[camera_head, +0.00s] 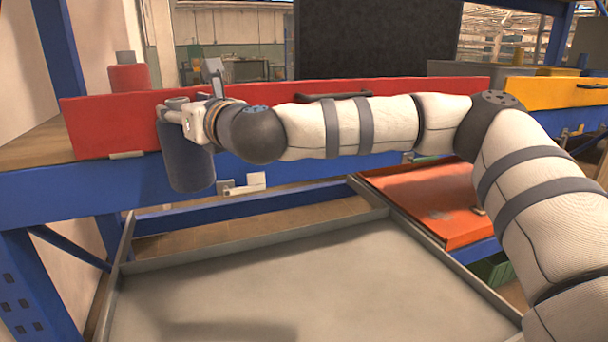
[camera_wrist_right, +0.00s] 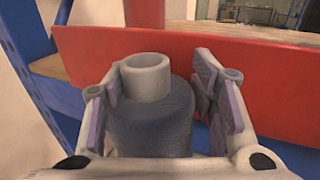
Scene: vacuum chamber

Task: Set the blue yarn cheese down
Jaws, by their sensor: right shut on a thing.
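The blue yarn cheese (camera_head: 188,166) is a dark blue-grey wound cylinder with a pale tube core at its top. It hangs upright in front of the blue shelf beam and the red board. My right gripper (camera_head: 190,122) is shut on it near the top. In the right wrist view the cheese (camera_wrist_right: 152,122) sits between the two finger pads of the gripper (camera_wrist_right: 160,105), its grey core sticking up. Its underside is hidden in the wrist view. My left gripper is in neither view.
A red board (camera_head: 105,125) runs along the front of the shelf, above a blue beam (camera_head: 60,192). A red yarn cheese (camera_head: 129,78) stands behind the board. Below is an empty grey tray (camera_head: 300,285) with a raised rim. An orange-red panel (camera_head: 425,190) lies at right.

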